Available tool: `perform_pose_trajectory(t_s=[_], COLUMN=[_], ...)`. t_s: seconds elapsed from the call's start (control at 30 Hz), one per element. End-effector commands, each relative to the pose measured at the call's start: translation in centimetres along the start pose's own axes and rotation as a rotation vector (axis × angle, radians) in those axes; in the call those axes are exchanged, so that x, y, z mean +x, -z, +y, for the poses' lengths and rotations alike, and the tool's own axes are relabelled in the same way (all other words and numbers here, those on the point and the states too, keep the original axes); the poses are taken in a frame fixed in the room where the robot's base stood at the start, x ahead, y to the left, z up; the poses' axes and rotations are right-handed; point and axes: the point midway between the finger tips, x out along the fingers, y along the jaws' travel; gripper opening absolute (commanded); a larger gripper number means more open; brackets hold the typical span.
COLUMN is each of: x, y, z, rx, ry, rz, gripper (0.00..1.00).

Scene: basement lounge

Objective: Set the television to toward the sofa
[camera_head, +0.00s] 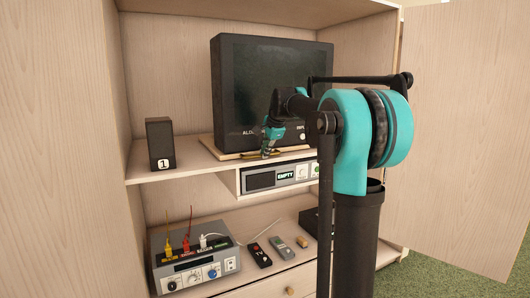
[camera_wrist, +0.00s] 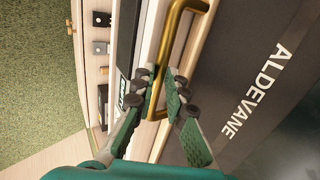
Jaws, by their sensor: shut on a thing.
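The television (camera_head: 268,85) is a dark, boxy set on a thin wooden board (camera_head: 222,154) on the cabinet's upper shelf. Its screen faces out of the cabinet, and its ALDEVANE lettering shows in the wrist view (camera_wrist: 256,95). A brass handle (camera_wrist: 171,37) runs along the front of the board. My gripper (camera_wrist: 161,86) is shut on the handle near one end; the fingers sit on both sides of the bar. In the head view my gripper (camera_head: 267,151) is at the television's lower front, and my arm hides its right part. No sofa shows.
A black speaker marked 1 (camera_head: 160,144) stands left on the shelf. Below the television is a player (camera_head: 262,181) reading EMPTY. The lower shelf holds a grey box (camera_head: 195,262) with plugs and remotes (camera_head: 258,255). An open cabinet door (camera_head: 462,130) stands at right.

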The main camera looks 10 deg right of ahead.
Motion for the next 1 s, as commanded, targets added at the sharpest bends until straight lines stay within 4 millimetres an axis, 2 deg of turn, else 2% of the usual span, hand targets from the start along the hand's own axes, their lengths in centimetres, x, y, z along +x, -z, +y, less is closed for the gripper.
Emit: perform_pose_trajectory(t_s=[0.27, 0.73, 0.83, 1.0], x=[-0.1, -1.2, -1.3, -1.4], y=[0.6, 8.4, 9.6, 10.3], z=[0.2, 1.9, 2.1, 2.2], rx=[-0.012, -0.237, -0.275, -0.305], ry=[-0.002, -0.003, -0.002, 0.000], rz=[-0.008, -0.155, -0.181, -0.199], gripper=[0.00, 0.00, 0.00, 0.00])
